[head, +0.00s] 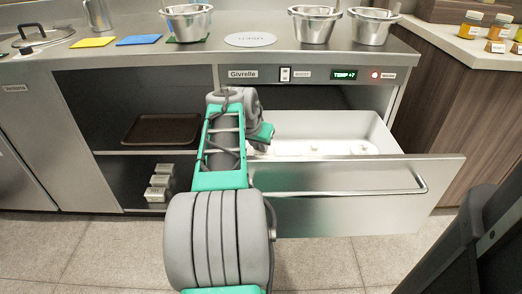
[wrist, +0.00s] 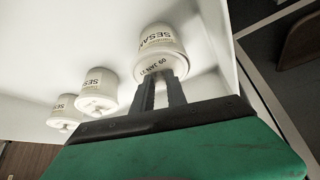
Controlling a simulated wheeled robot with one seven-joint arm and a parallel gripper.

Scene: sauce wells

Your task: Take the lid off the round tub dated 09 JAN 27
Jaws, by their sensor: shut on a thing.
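My gripper (wrist: 163,82) is at the lid's top, shut on the lid's knob, which the fingers mostly hide. In the head view my arm hides the gripper's fingers and this tub.
Two similar tubs, a middle one (wrist: 97,92) and a far one (wrist: 64,112), stand in a row beside it, each with a small knob. The drawer front (head: 350,185) stands pulled out. Metal pots (head: 315,25) stand on the counter above.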

